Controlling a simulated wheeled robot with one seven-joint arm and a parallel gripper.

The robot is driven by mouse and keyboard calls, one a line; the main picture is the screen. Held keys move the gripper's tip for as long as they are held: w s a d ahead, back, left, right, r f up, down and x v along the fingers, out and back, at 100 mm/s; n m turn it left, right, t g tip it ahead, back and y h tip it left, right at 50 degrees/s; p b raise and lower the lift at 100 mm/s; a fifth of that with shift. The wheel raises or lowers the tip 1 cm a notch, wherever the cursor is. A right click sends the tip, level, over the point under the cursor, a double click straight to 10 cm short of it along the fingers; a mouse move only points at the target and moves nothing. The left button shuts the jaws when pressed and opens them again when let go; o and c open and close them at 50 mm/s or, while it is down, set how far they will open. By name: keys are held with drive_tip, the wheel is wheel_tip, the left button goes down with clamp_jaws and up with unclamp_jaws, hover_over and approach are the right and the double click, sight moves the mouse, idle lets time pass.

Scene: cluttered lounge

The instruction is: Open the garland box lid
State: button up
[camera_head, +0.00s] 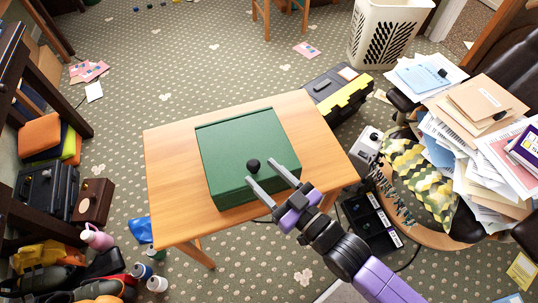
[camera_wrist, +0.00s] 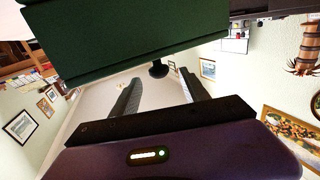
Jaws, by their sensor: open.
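The green garland box (camera_head: 243,143) sits on a light wooden table (camera_head: 168,177) in the head view, with its lid shut. A round black knob (camera_head: 253,166) is at the lid's near edge. My gripper (camera_head: 266,172) is open, with its two grey fingers on either side of the knob as seen from the head. In the wrist view the box (camera_wrist: 130,32) fills the top, and the knob (camera_wrist: 159,69) shows beyond and between my open fingers (camera_wrist: 157,92). I cannot tell whether the fingers touch the knob.
A black and yellow toolbox (camera_head: 340,95) stands beyond the table's right side. A chair heaped with papers (camera_head: 478,110) is at the right. A white laundry basket (camera_head: 386,32) stands at the back. Bare tabletop surrounds the box.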

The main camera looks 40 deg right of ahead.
sight(249, 160)
drive_tip(key=shift+w+a, duration=0.15)
drive_tip(key=shift+w, duration=1.8)
drive_tip(key=shift+w+a, duration=0.15)
drive_tip(key=shift+w, duration=1.75)
clamp_jaws()
